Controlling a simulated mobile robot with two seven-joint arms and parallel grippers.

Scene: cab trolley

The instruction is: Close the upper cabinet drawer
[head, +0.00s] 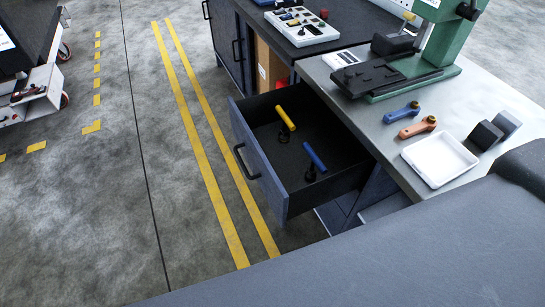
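The upper cabinet drawer (263,177) is pulled well out from under the workbench top in the head view. Its front panel is blue-grey and faces left, with a black bar handle (244,162) on it. Inside lie a yellow-handled tool (286,119) and a blue-handled tool (314,157), both with dark ends. The cabinet body (372,196) below the bench top is partly hidden behind the drawer. Neither of my grippers is in the head view, so nothing is seen touching the drawer or its handle.
The bench top (385,140) carries a green press (445,50), a blue and an orange wrench-like part (418,127), a white tray (440,160) and dark blocks. A large dark surface fills the lower right. A trolley (40,95) stands left. The floor left of the drawer is clear.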

